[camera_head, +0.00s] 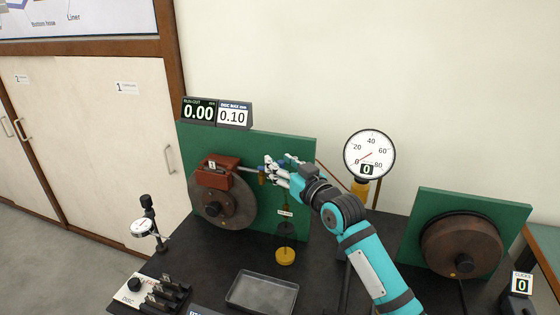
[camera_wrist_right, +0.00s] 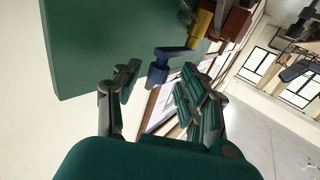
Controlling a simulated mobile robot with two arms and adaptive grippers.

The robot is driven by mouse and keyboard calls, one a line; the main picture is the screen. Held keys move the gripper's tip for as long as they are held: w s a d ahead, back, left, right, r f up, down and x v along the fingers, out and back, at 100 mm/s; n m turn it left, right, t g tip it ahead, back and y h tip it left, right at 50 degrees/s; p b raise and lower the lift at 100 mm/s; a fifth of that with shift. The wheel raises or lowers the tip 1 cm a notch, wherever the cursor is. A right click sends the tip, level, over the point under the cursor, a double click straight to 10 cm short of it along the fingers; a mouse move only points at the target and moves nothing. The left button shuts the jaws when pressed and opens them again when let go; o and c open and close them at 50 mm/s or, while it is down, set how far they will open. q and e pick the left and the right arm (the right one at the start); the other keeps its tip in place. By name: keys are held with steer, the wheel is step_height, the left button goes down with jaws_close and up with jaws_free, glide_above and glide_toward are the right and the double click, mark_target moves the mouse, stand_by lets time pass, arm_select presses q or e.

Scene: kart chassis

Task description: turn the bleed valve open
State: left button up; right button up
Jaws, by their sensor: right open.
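The bleed valve shows in the right wrist view as a small blue lever (camera_wrist_right: 158,72) beside a brass-coloured fitting (camera_wrist_right: 201,25). In the head view, the brass fitting (camera_head: 262,180) sits at the right of the red caliper (camera_head: 216,174), close to my gripper tips. My right gripper (camera_head: 276,170) is open at the front of the green board. In the wrist view, the lever's blue end lies between the spread fingers of my right gripper (camera_wrist_right: 160,84), near the fingertips. I cannot tell whether a finger touches it. My left gripper is not in view.
A dial gauge (camera_head: 369,155) reading 0 stands right of the green board (camera_head: 300,150). A clear container with a yellow base (camera_head: 285,256) stands below my right gripper. A grey tray (camera_head: 262,292) lies in front. A second disc (camera_head: 461,246) is at the right.

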steer(key=shift+w+a, duration=0.2)
steer(key=shift+w, duration=0.15)
